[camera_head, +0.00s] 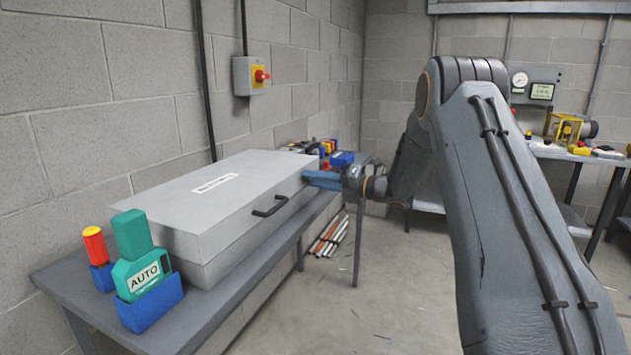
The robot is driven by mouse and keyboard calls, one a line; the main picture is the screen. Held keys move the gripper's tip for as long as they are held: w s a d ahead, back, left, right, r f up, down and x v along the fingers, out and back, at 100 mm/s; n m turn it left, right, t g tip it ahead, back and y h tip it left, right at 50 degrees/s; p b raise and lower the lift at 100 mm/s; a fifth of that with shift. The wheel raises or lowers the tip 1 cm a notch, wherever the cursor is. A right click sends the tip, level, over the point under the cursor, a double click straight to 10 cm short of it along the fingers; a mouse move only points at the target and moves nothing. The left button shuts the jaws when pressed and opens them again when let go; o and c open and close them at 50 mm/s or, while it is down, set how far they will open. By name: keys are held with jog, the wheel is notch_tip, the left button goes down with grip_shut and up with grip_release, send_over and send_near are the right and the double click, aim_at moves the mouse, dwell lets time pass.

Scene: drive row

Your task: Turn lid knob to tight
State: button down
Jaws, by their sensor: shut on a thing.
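A large grey box with a flat lid (215,190) stands on the bench against the wall. A white label lies on its top, and a black handle (269,206) is on its front side. My gripper (310,179), with blue fingers, reaches in from the right to the far end of the box's front side. It is shut at the place where the lid knob would be. The knob itself is hidden behind the fingers, so its turn position and any marking cannot be read.
A teal AUTO-labelled device (140,268) in a blue holder and a red-yellow cylinder (96,246) stand at the bench's near left end. Small coloured items (327,147) lie behind the box. A red-button switch box (251,76) is on the wall.

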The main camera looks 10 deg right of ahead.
jog(key=m, duration=0.3)
jog(key=shift+m, duration=0.4)
jog(key=m, duration=0.3)
jog(key=shift+m+p, duration=0.3)
jog(key=m+p, duration=0.1)
jog(key=m, duration=0.3)
jog(key=shift+f+m+p, duration=0.1)
jog(key=shift+m+p, duration=0.4)
jog(key=shift+m, duration=1.4)
jog(key=c, duration=1.5)
grip_release()
jog(key=shift+b+v, duration=0.55)
jog(key=shift+v, duration=3.45)
